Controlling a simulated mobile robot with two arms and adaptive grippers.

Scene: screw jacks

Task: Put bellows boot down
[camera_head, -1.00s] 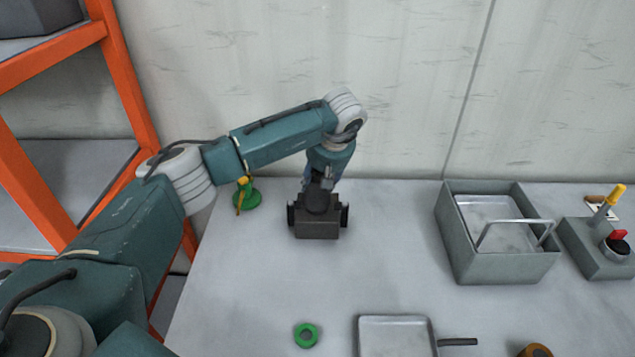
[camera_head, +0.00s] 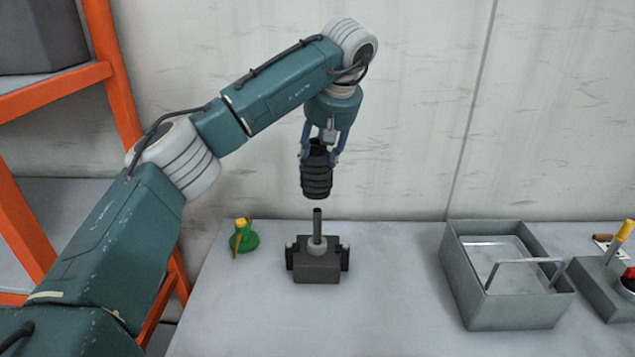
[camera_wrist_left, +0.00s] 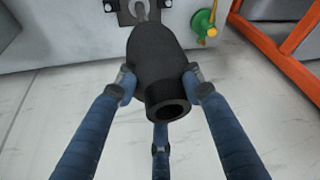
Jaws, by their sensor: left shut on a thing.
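The bellows boot (camera_head: 316,178) is a black ribbed sleeve, held upright in the air in the head view. My left gripper (camera_head: 322,150) is shut on its upper part. Below it, apart from it, a dark screw jack (camera_head: 317,268) stands on the table with a bare grey spindle pointing up. In the left wrist view the boot (camera_wrist_left: 160,65) sits between the blue fingers of my left gripper (camera_wrist_left: 160,85), its open end toward the camera. The jack (camera_wrist_left: 140,10) shows partly past the boot at the top. My right gripper is not in view.
A green item with a yellow part (camera_head: 243,238) stands left of the jack. A grey bin with a handle (camera_head: 510,312) and a control box with a yellow lever (camera_head: 605,290) stand at the right. An orange rack (camera_head: 115,95) is at the left. The table (camera_head: 400,290) between jack and bin is clear.

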